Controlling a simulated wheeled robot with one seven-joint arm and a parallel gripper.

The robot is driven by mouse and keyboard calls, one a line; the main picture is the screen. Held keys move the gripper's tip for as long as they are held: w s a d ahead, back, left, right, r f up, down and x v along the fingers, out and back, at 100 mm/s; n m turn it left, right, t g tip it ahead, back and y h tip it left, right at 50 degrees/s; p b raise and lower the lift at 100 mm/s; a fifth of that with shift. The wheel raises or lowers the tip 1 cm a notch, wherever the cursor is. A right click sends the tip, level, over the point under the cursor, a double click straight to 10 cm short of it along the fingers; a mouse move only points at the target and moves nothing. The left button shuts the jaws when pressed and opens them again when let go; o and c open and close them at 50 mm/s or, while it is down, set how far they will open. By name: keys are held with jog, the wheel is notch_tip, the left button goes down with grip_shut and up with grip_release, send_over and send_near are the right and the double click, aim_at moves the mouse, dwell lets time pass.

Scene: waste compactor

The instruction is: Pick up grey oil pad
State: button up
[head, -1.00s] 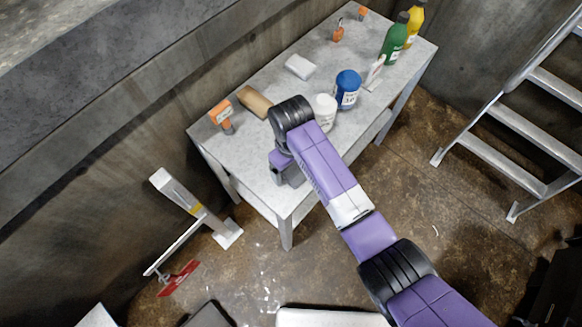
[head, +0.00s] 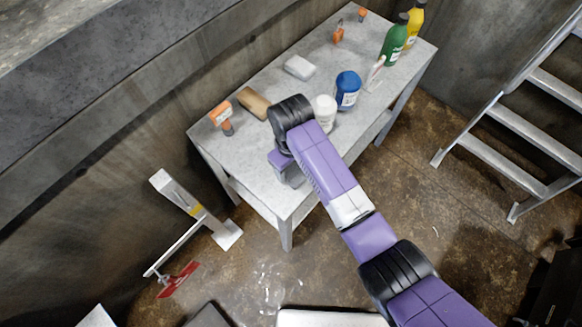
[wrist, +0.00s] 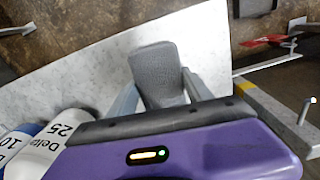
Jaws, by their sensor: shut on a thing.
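The grey oil pad (wrist: 158,62) shows in the wrist view as a dark grey, textured slab with rounded corners. My gripper (wrist: 160,88) is shut on it, with one finger along each side and the pad's far end sticking out past the fingers. The pale table top lies behind the pad; I cannot tell whether they touch. In the head view my gripper (head: 288,170) is over the near part of the table (head: 245,165), mostly covered by my arm.
A white jar (head: 324,110) and a blue jar (head: 347,90) stand close to my wrist. A brown block (head: 253,102), an orange-topped item (head: 222,118) and a white block (head: 299,67) lie further back. Green (head: 394,42) and yellow (head: 414,25) bottles stand at the far end. A ladder (head: 530,130) is at right.

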notch_tip(320, 180, up, 19)
jog(key=p, duration=0.4)
jog(key=shift+r, duration=0.1)
dwell(0.4)
